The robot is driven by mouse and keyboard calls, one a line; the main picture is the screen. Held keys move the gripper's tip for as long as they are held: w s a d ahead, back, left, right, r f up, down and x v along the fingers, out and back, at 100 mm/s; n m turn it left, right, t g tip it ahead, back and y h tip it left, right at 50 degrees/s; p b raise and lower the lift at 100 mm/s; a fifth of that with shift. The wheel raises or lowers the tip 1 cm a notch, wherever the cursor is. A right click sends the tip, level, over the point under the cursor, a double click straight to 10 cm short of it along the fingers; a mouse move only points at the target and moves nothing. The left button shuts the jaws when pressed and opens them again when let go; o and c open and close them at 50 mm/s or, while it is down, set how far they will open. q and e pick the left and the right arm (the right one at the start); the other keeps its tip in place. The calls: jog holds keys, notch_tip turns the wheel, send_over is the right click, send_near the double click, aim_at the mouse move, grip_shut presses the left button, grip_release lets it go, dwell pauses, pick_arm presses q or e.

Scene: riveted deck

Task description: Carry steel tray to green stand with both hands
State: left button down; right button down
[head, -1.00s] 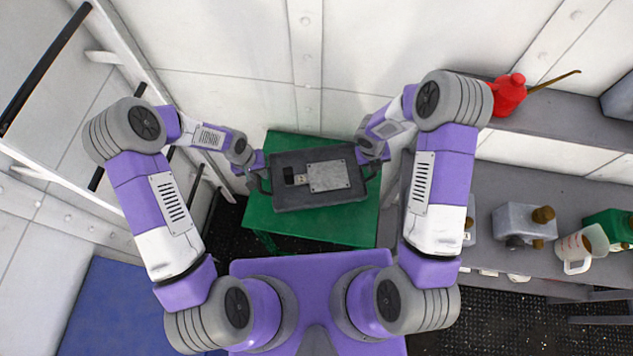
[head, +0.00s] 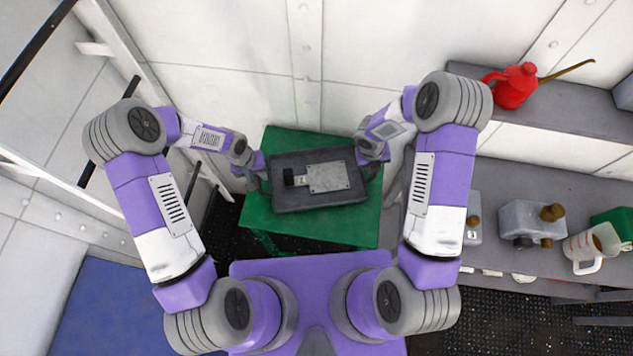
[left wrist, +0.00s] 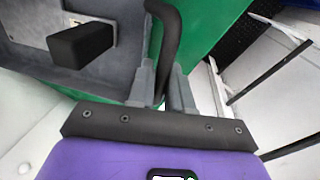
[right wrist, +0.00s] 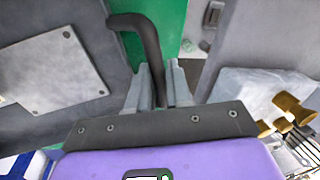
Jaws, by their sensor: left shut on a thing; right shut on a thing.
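The steel tray (head: 340,201) is dark grey, with a metal plate and a small black block (head: 289,177) on it. It appears over the green stand (head: 352,227) in the head view; I cannot tell whether it touches the stand. My left gripper (head: 262,181) is shut on the tray's black left handle, which shows between its fingers in the left wrist view (left wrist: 168,50). My right gripper (right wrist: 162,90) is shut on the right handle (right wrist: 150,40). The tray looks about level. The stand shows around the tray's back and front edges.
A grey shelf at the right holds a red oil can (head: 516,86). A lower grey bench (head: 540,185) holds a metal container (head: 531,222), a measuring jug (head: 590,247) and a green item. A white wall stands behind the stand. A rail frame (head: 110,130) runs along the left.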

pick_arm(q)
jog(key=shift+f+b, duration=0.4)
jog(key=shift+f, duration=0.15)
pick_arm(e)
jog(key=shift+f, duration=0.55)
pick_arm(q)
jog(key=c, duration=1)
grip_release()
jog(key=shift+c, duration=0.2)
pick_arm(e)
jog(key=c, duration=1)
grip_release()
jog(key=shift+c, duration=0.2)
pick_arm(q)
jog(key=shift+r, duration=0.1)
pick_arm(e)
jog(key=shift+r, duration=0.2)
pick_arm(q)
notch_tip(320, 180, up, 12)
jog(key=a, duration=0.2)
pick_arm(e)
jog(key=v, duration=1.1)
jog(key=shift+r, duration=0.35)
pick_arm(q)
jog(key=shift+s+a, duration=0.1)
pick_arm(e)
jog(key=shift+a, duration=0.1)
